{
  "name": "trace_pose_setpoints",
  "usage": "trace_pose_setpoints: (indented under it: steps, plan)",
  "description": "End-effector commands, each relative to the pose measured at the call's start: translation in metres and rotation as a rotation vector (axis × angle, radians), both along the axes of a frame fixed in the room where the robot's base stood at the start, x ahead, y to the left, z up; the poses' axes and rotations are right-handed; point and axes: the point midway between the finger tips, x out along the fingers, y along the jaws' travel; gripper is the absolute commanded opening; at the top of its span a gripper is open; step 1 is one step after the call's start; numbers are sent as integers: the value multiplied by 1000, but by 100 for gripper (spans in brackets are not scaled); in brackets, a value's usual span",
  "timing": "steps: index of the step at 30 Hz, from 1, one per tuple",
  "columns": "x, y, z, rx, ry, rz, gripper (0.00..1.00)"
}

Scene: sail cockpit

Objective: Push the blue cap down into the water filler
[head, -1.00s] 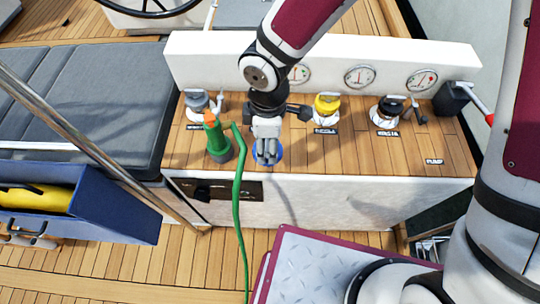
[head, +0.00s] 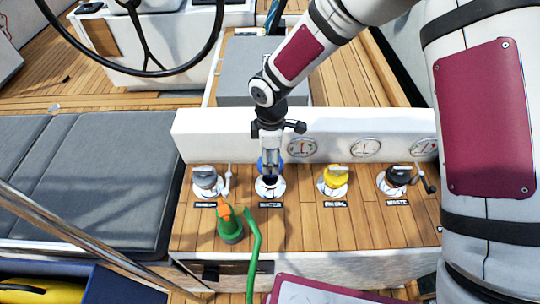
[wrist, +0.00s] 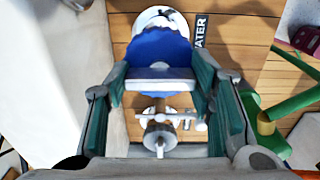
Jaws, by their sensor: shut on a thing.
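The blue cap (head: 261,165) is between the fingers of my gripper (head: 270,172), above the white round water filler (head: 270,188) on the wooden deck panel. In the wrist view the blue cap (wrist: 158,50) fills the space between the fingertips (wrist: 160,78), which are shut on it. Behind the cap's far edge the white ring of the water filler (wrist: 153,16) shows beside its WATER label (wrist: 201,30). The cap and fingers hide part of the filler, so I cannot tell whether the cap touches it.
A grey-capped filler (head: 205,179) stands left, yellow (head: 336,177) and black (head: 397,178) ones right. A white gauge wall (head: 325,140) rises behind.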

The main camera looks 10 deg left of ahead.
Motion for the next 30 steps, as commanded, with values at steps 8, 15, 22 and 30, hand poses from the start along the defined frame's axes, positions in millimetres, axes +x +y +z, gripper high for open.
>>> trace_pose_setpoints:
  steps: [8,15,22,30]
  plan:
    - [0,0,-28,-1,2,2,16]
    - [0,0,-46,0,0,1,16]
    - [0,1,-50,1,-1,0,16]
    - [0,0,-49,1,0,0,16]
